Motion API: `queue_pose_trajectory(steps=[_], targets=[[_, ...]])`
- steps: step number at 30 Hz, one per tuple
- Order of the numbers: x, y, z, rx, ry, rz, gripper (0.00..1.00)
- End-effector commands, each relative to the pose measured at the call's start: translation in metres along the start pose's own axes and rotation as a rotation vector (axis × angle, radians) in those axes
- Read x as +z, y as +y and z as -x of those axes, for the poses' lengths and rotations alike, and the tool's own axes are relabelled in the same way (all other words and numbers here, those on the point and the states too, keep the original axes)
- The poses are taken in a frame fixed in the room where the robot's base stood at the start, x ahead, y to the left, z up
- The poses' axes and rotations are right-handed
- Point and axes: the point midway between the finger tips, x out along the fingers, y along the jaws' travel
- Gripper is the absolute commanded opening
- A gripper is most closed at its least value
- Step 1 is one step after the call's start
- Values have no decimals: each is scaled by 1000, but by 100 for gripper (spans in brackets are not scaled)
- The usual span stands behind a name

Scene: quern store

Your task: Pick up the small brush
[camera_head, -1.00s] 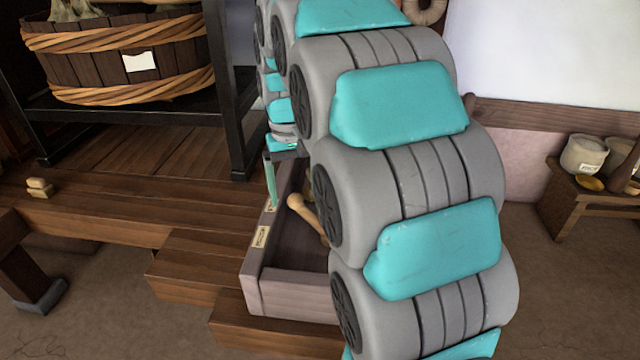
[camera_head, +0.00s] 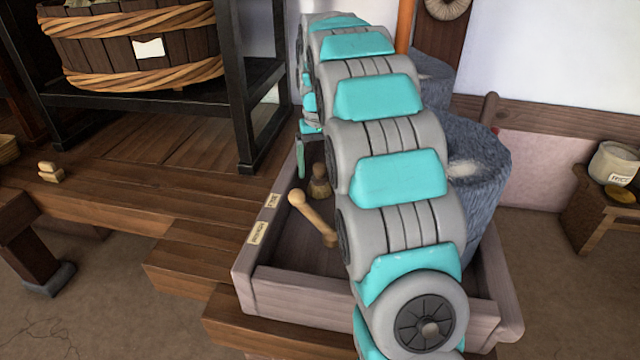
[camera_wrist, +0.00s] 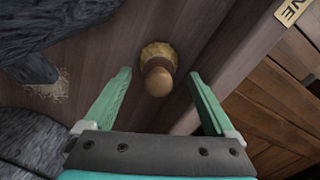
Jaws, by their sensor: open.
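The small brush (camera_head: 320,182) stands in the wooden tray, its rounded handle up and its pale bristles down. In the wrist view, the brush (camera_wrist: 158,82) shows from above, its knob towards me and tan bristles around the far side. My gripper (camera_wrist: 158,77) is open and empty, with one green finger on each side of the brush in the picture and a gap on both sides. How far above the brush it is, I cannot tell. In the head view, a green finger of my gripper (camera_head: 301,157) shows just left of the brush; my arm hides the rest.
The low-walled tray (camera_head: 262,292) also holds a wooden mallet-like tool (camera_head: 312,218) and a rough grey stone quern (camera_head: 482,170) at right. Labels mark its left rim. A black-framed shelf (camera_head: 240,100) with a large tub (camera_head: 130,48) stands at left.

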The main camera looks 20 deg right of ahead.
Motion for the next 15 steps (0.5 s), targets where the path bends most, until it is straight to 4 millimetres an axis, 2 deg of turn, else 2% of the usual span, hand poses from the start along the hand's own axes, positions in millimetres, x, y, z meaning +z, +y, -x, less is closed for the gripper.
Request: queue_pose_trajectory(steps=[7, 15], targets=[[-3, 2, -36, 0, -4, 0, 90], [-4, 2, -41, 0, 0, 0, 90]])
